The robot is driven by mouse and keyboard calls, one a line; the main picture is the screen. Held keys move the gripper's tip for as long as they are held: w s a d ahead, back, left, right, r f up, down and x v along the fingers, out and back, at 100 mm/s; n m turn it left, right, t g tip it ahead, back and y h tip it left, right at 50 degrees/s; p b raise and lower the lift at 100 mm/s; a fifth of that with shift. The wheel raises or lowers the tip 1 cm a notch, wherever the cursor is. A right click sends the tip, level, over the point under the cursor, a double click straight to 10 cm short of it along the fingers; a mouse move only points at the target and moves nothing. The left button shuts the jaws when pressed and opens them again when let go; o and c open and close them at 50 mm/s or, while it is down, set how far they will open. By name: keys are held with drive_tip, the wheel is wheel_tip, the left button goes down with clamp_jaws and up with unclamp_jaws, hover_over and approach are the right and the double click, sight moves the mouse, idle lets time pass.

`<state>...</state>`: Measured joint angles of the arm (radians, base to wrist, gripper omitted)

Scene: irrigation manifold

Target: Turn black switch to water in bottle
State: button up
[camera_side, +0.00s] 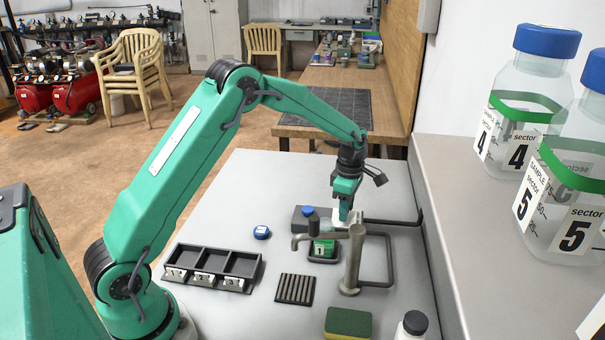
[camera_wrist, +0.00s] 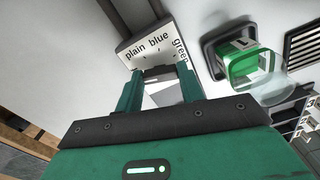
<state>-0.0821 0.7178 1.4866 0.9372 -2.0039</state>
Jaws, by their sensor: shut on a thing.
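A white selector plate marked plain, blue and green (camera_wrist: 153,45) shows in the wrist view, right ahead of my gripper (camera_wrist: 161,90). My gripper also shows in the side view (camera_side: 344,217), pointing down at the plate behind the tap. Its fingers are closed around the switch, which they mostly hide, so its exact setting cannot be told. The bottle (camera_side: 323,249), with a green label numbered 1, stands under the spout of the grey metal tap (camera_side: 354,262). The bottle also shows in the wrist view (camera_wrist: 251,66), clear with a green band. Whether water flows cannot be seen.
A blue cap (camera_side: 262,232) lies on the table left of the tap. A black three-bay tray (camera_side: 212,267), a slotted dark grate (camera_side: 295,290) and a green-yellow sponge (camera_side: 348,322) lie nearer. Large sample bottles (camera_side: 525,105) stand on the right ledge.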

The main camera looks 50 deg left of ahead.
drive_tip(key=shift+m, duration=0.3)
drive_tip(key=m, duration=0.3)
drive_tip(key=shift+m, duration=0.4)
drive_tip(key=m, duration=0.3)
drive_tip(key=shift+s+m, duration=0.1)
drive_tip(key=shift+m, duration=0.3)
drive_tip(key=m, duration=0.4)
drive_tip(key=shift+r, duration=0.1)
drive_tip(key=m, duration=1.1)
drive_tip(key=shift+s+a, duration=0.1)
drive_tip(key=m, duration=0.6)
drive_tip(key=shift+m, duration=0.4)
drive_tip(key=o, duration=1)
